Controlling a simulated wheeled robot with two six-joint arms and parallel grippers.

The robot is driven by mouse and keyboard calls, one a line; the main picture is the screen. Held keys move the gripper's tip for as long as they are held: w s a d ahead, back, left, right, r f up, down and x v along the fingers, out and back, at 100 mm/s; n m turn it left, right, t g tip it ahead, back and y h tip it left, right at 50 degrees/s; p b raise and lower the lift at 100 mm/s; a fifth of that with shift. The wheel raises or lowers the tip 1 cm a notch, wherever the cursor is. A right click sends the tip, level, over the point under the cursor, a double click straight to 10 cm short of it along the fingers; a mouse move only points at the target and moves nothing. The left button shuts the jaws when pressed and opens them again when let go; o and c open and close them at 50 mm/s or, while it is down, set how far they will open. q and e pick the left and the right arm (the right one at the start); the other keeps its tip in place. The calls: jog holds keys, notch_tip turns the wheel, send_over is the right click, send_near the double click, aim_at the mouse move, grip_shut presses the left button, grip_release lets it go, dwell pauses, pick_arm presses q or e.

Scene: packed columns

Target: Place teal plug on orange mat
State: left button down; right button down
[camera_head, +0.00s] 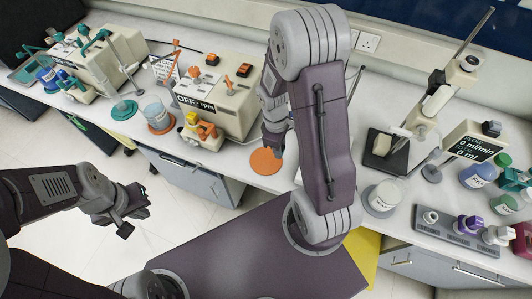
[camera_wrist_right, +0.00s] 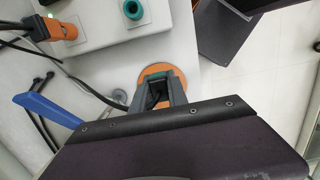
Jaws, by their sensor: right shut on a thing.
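The orange mat (camera_head: 266,161) is a flat disc on the bench, left of my right arm. In the right wrist view the mat (camera_wrist_right: 177,74) shows just beyond my fingers. My right gripper (camera_wrist_right: 160,92) is shut on the teal plug (camera_wrist_right: 157,77), of which a small teal part shows between the fingers. It is over or very close to the mat; I cannot tell whether the plug touches it. In the head view my right gripper (camera_head: 272,140) is at the mat's far edge, and the plug is hidden. My left gripper (camera_head: 134,212) is open and empty, away from the bench.
A cream box with an OFF display (camera_head: 218,98) stands behind the mat. In the right wrist view, a teal socket ring (camera_wrist_right: 133,10) and an orange plug (camera_wrist_right: 64,28) are on it. A beaker (camera_head: 158,116) stands left. A white-lidded jar (camera_head: 383,196) stands right.

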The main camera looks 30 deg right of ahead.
jog(key=w+f, duration=0.1)
jog(key=w+a+f, duration=0.1)
jog(key=w, duration=0.1)
jog(key=w+a+f, duration=0.1)
jog(key=shift+w+a, duration=0.25)
jog(key=shift+f, duration=2.05)
jog(key=shift+f, duration=0.15)
jog(key=c, duration=1.3)
grip_release()
